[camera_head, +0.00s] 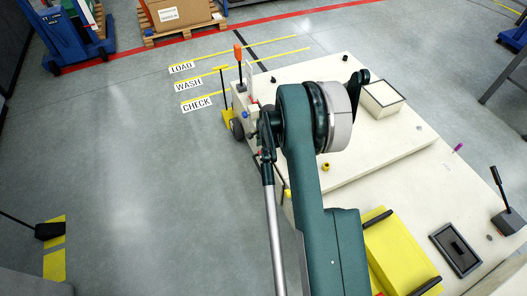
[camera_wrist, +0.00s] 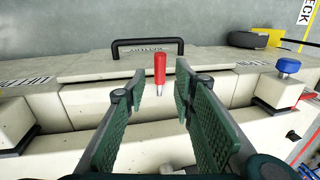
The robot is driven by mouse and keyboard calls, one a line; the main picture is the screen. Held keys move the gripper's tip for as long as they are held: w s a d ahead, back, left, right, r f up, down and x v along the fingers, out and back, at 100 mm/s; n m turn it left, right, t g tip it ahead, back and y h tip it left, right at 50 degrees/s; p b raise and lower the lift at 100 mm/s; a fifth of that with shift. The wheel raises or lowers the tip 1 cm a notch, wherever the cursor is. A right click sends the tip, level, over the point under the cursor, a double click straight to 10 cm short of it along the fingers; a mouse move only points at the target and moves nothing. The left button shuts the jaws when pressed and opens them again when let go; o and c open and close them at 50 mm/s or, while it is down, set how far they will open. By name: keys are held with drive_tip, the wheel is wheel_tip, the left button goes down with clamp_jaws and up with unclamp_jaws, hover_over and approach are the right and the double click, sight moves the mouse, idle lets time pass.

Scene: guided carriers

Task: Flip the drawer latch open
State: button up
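In the wrist view a small lever with a red grip (camera_wrist: 159,70) stands on the pale drawer unit; it looks like the drawer latch. Behind it is a black bar handle (camera_wrist: 148,42) on a pale panel, probably the drawer's. My gripper (camera_wrist: 160,92) is open, with its two green fingers apart on either side of the red lever in the picture. No contact with the lever shows, and the depth between them is hard to judge. In the head view my arm covers most of the gripper and the latch area.
A blue knob (camera_wrist: 288,66) on a pale block stands right of my fingers. The floor at left is largely clear.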

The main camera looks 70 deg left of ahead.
drive_tip(key=shift+a+f+b, duration=0.2)
drive_tip(key=shift+f+b, duration=0.05)
drive_tip(key=shift+f, duration=0.8)
drive_tip(key=shift+a+f+b, duration=0.2)
drive_tip(key=shift+f+b, duration=0.05)
drive_tip(key=shift+f, duration=0.8)
clamp_jaws()
